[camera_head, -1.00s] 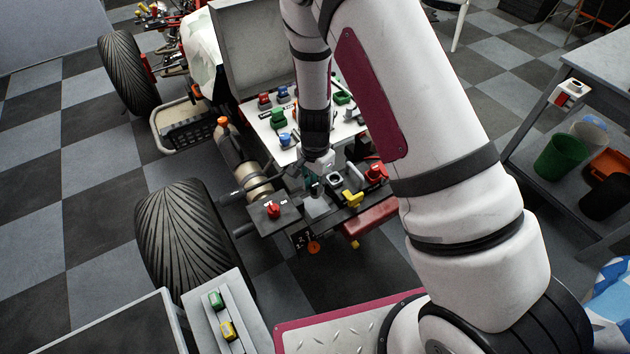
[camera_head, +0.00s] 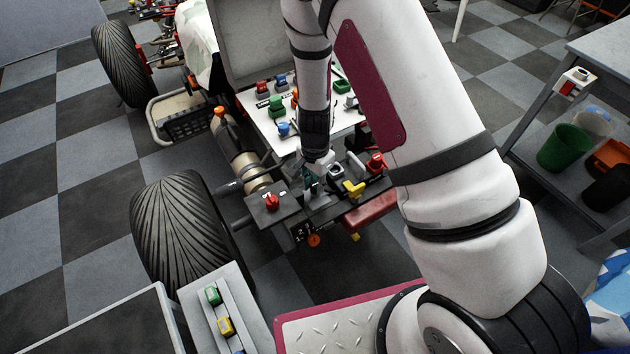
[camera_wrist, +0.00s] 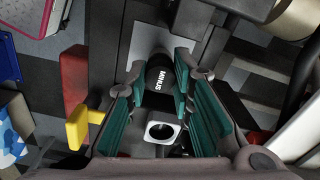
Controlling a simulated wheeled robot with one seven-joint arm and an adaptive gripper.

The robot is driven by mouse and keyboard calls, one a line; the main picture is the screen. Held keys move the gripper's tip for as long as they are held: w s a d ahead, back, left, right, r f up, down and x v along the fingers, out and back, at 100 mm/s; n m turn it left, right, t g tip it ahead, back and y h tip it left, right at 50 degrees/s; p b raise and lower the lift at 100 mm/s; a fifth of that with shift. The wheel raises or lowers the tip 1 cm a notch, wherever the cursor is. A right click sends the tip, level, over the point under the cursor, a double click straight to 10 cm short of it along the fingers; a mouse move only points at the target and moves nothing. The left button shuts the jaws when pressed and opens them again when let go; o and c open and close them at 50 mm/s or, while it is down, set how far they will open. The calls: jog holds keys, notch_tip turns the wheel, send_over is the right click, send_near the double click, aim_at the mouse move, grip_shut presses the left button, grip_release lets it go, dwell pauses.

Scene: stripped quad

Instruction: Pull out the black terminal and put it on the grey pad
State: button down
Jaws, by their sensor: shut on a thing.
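The black terminal (camera_wrist: 159,74) is a dark, rounded piece marked MINUS, in the upper middle of the wrist view. My gripper (camera_wrist: 162,86) is shut on it, with green ribbed pads at its left and right. In the head view my gripper (camera_head: 317,170) is low over the dark front ledge of the vehicle, and the terminal is hard to make out there.
A white-rimmed square socket (camera_wrist: 161,131) shows below the terminal in the wrist view. A yellow lever (camera_head: 353,189) and a red knob (camera_head: 376,162) stand right of my gripper. A red switch (camera_head: 272,202) stands left. A white board (camera_head: 257,113) with coloured parts lies behind.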

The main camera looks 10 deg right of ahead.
aim_at(315, 184)
jog(key=shift+f+b, duration=0.3)
jog(key=shift+f, duration=0.2)
jog(key=c, duration=1.3)
grip_release()
notch_tip(315, 184, up, 12)
